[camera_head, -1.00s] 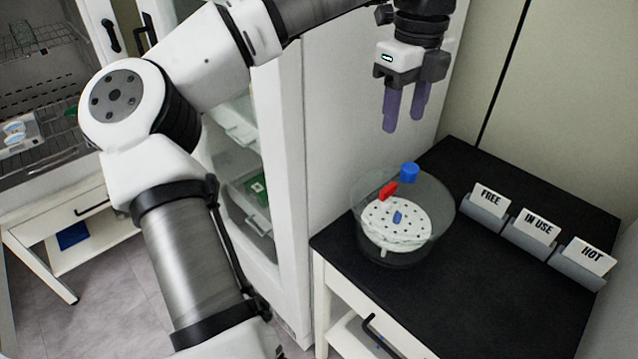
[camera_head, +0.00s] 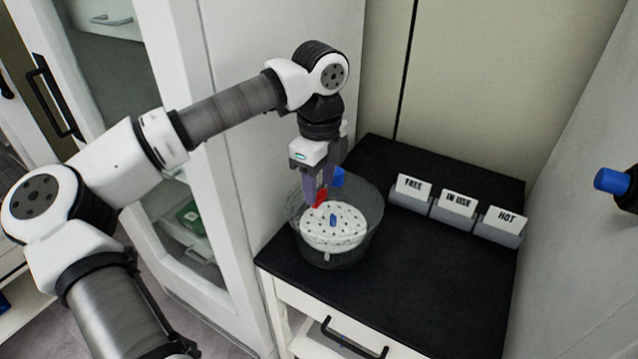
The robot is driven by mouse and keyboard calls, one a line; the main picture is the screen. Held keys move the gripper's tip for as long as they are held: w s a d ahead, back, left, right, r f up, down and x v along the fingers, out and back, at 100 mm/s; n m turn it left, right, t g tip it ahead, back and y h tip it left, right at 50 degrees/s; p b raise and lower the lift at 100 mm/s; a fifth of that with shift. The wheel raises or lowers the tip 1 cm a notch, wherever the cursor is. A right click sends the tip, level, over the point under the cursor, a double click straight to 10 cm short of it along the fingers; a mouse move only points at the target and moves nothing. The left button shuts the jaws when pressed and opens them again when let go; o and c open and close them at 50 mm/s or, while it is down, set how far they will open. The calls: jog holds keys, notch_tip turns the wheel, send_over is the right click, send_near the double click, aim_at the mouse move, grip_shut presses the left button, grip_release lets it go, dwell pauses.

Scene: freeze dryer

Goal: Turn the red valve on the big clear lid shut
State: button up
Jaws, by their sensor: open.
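The big clear lid (camera_head: 368,203) is part of a round clear vessel on the black bench top, with a white perforated plate (camera_head: 347,232) showing inside. The red valve (camera_head: 320,197) is at the lid's back left, and a blue knob (camera_head: 338,177) is just behind and right of it. My gripper (camera_head: 318,196) points down over the lid with its purple fingers at the red valve. It is open. The fingers partly hide the valve, and I cannot tell whether they touch it. A small blue piece (camera_head: 333,220) shows at the plate's middle.
Signs reading FREE (camera_head: 412,190), IN USE (camera_head: 457,206) and HOT (camera_head: 502,222) stand along the back right of the black bench top (camera_head: 420,290). A tall white cabinet is close on the left. A blue-ended fitting (camera_head: 612,181) juts out from the right. The bench front is clear.

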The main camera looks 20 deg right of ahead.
jog(key=shift+f, duration=1)
jog(key=c, duration=0.7)
